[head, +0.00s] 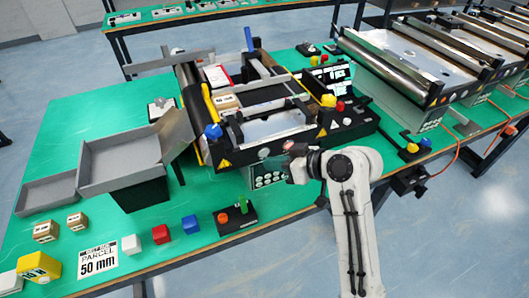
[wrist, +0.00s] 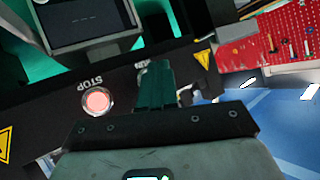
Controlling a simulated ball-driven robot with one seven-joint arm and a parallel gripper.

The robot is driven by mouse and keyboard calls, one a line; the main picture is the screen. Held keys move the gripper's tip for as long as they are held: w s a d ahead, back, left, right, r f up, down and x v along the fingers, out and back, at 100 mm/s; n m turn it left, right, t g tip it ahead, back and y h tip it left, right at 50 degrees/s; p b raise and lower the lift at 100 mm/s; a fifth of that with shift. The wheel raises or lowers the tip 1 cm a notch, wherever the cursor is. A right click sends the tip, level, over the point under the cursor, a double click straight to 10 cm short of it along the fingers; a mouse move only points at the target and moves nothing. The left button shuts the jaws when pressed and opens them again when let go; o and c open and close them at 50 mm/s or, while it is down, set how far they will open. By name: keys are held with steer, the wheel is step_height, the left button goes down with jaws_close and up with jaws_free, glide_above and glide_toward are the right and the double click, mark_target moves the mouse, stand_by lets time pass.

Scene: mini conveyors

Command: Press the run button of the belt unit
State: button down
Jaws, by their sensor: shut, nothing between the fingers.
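The belt unit (head: 318,133) stands on the green table in the middle of the head view. Its black control face (wrist: 50,120) crosses the wrist view. A round, pale red lit button (wrist: 97,101) sits there beside an upside-down STOP label. The run button is not clearly seen; my fingers hide that spot. In the head view my gripper (head: 292,152) is at the unit's front side.
A dark screen (wrist: 88,22) stands above the panel in the wrist view. Grey trays (head: 120,160) and several coloured blocks (head: 161,234) lie to the left. More conveyors (head: 420,70) stand at right.

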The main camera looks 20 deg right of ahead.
steer(key=shift+w, duration=0.1)
steer(key=shift+w, duration=0.3)
